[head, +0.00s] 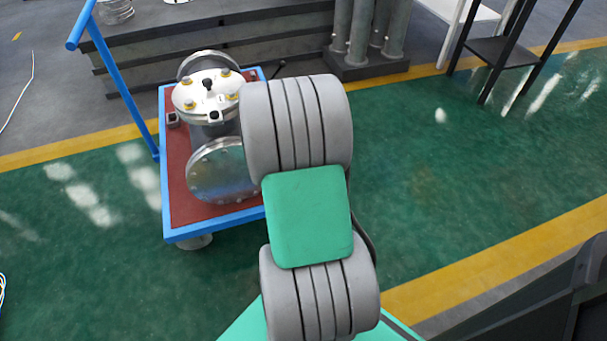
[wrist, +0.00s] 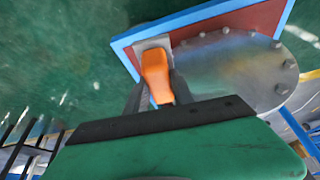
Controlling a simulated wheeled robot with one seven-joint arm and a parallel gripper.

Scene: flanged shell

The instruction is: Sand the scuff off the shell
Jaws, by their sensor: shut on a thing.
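The metal shell stands on a cart in the head view, with a round grey flange (head: 221,172) facing me and a white bolted lid (head: 206,95) on top. In the wrist view the flange (wrist: 232,68) is a bright disc with bolts round its rim. My gripper (wrist: 158,88) is shut on an orange-handled tool (wrist: 155,70) with a pale flat plate at its far end. The tool is beside the flange's left edge; I cannot tell whether it touches. In the head view my arm hides the gripper and tool. I cannot make out a scuff.
The cart has a red-brown top (head: 183,205), a blue rim and a blue push handle (head: 118,75) at left. Grey steps (head: 150,50) and grey pipes (head: 365,30) stand behind. A dark stand (head: 500,50) is at back right. Green floor is clear around the cart.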

